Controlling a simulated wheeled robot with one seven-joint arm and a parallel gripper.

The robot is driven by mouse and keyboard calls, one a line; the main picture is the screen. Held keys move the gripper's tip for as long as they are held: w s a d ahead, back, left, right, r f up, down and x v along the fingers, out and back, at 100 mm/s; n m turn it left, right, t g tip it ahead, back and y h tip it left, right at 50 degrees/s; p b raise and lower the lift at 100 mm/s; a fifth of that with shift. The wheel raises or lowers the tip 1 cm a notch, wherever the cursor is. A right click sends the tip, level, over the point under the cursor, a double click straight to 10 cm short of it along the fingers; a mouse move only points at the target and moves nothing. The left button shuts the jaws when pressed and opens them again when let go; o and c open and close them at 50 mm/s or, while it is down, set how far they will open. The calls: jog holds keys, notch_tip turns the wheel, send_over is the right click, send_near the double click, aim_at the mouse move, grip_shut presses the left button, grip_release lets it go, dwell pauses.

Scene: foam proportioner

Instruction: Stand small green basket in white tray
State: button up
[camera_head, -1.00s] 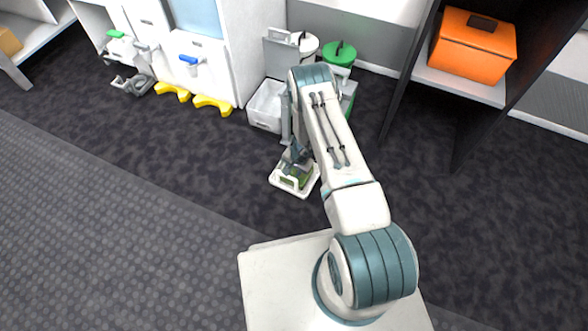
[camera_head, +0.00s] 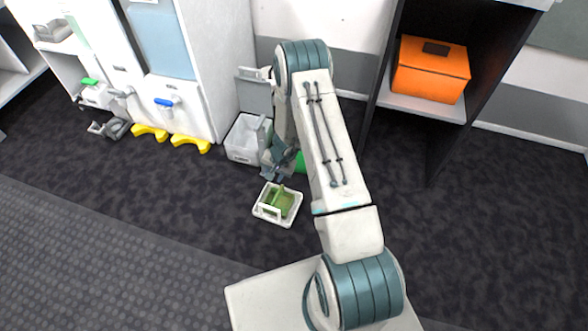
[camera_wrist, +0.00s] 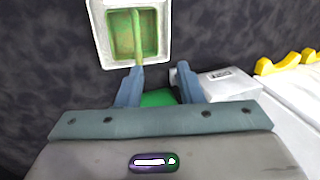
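The small green basket (camera_head: 281,201) stands inside the white tray (camera_head: 259,212) on the dark floor, in the middle of the head view. In the wrist view the basket (camera_wrist: 122,45) sits within the tray's white rim (camera_wrist: 98,28), with its handle pointing toward my gripper. My gripper (camera_wrist: 158,82) is open, with its two fingers apart and nothing between them. In the head view my gripper (camera_head: 280,165) is behind the tray and clear of the basket. The left finger is close to the handle's end in the wrist picture; I cannot tell whether they touch.
A white open bin (camera_head: 243,140) stands behind the tray, beside a cabinet with yellow feet (camera_head: 190,143). A green object (camera_head: 301,161) is partly hidden by my arm. An orange box (camera_head: 431,68) sits on a shelf at right. The floor in front of the tray is clear.

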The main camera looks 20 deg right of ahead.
jog(key=s+a+r+n+y, duration=0.1)
jog(key=s+a+r+n, duration=0.15)
jog(key=r, duration=1.15)
jog(key=s+a+r+n+y, duration=0.1)
jog(key=s+a+r+n, duration=0.15)
jog(key=r, duration=1.05)
jog(key=s+d+r+n+h, duration=0.1)
jog(key=s+d+r+h, duration=0.1)
jog(key=s+r, duration=0.5)
jog(key=s+d+r+n+h, duration=0.1)
jog(key=s+r, duration=0.6)
jog(key=s, duration=0.8)
jog(key=shift+d+g+h, duration=0.4)
jog(key=shift+d+h, duration=0.2)
jog(key=shift+d, duration=0.5)
